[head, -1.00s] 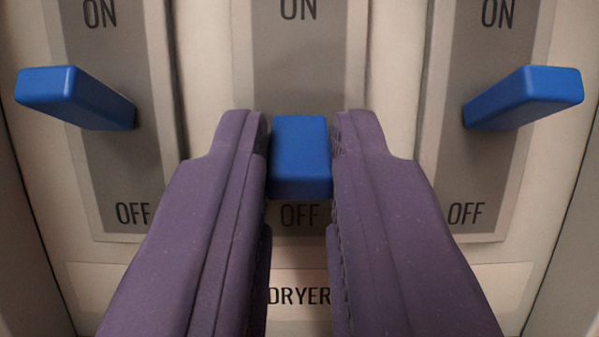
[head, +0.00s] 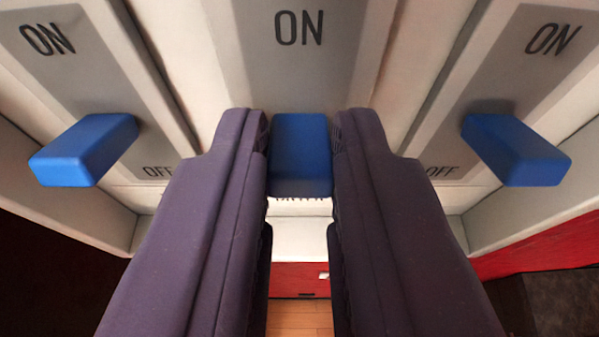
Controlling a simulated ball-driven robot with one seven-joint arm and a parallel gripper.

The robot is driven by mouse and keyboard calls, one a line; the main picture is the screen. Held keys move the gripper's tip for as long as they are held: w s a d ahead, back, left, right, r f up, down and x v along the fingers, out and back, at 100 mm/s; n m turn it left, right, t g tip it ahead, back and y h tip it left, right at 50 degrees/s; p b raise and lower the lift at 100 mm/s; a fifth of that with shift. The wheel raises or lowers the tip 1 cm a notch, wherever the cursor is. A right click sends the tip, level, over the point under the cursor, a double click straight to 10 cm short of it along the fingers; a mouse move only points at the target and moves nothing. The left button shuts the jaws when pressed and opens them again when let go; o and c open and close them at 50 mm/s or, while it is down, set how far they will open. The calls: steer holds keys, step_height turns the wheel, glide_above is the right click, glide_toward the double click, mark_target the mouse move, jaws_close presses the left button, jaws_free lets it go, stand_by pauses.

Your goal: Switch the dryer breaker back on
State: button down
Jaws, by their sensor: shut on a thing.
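The dryer breaker's blue lever (head: 300,155) is in the middle of the view, between the two purple fingers of my gripper (head: 300,150). My gripper is shut on this lever, with a fingertip against each side. Behind it is a grey plate (head: 298,70) marked ON above the lever. The plate's OFF mark and most of the DRYER label are hidden behind the lever and fingers; only a sliver of the label's lettering shows under the lever. I cannot tell the lever's exact setting from this angle.
A blue lever (head: 84,150) stands out on the left and another blue lever (head: 516,150) on the right, each on its own ON/OFF plate, close to my fingers. The panel's lower edge, a red surface (head: 540,245) and a wooden floor (head: 300,318) show below.

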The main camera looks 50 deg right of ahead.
steer(key=shift+d+r+g+y+p, duration=0.1)
steer(key=shift+r+g+y+p, duration=0.35)
steer(key=shift+p, duration=0.45)
steer(key=shift+w+f+y, duration=0.1)
steer(key=shift+f+y, duration=0.05)
steer(key=shift+y, duration=0.1)
steer(key=c, duration=1)
jaws_free()
steer(key=shift+c, duration=0.2)
steer(key=b+v, duration=0.1)
steer(key=v, duration=0.6)
steer(key=shift+a+r+b, duration=0.2)
steer(key=shift+a+b, duration=0.05)
steer(key=shift+b, duration=0.05)
steer(key=shift+a, duration=0.1)
